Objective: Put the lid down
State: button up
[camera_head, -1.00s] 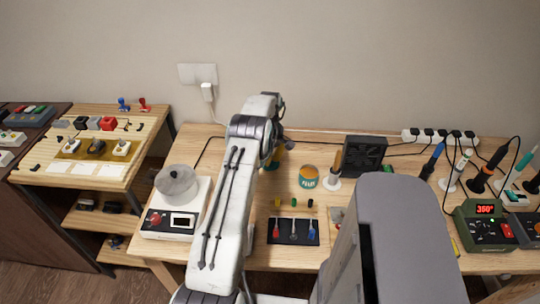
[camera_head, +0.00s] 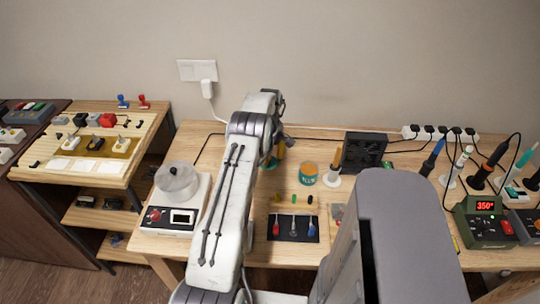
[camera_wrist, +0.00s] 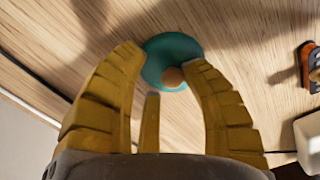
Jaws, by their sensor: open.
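A teal round lid (camera_wrist: 180,48) with a brown knob (camera_wrist: 173,77) shows in the wrist view and appears to lie flat on the wooden tabletop. My gripper (camera_wrist: 165,58) has its yellow fingers spread, with the lid just beyond and between the fingertips. Nothing is clasped.
A dark mat (camera_head: 293,236) with small tools lies in front. A black fan (camera_head: 365,152) stands behind.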

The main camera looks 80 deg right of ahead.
notch_tip(320, 180, up, 12)
jog(key=b, duration=0.1)
jog(key=shift+a+r, duration=0.15)
dwell(0.4)
jog(key=shift+w, duration=0.2)
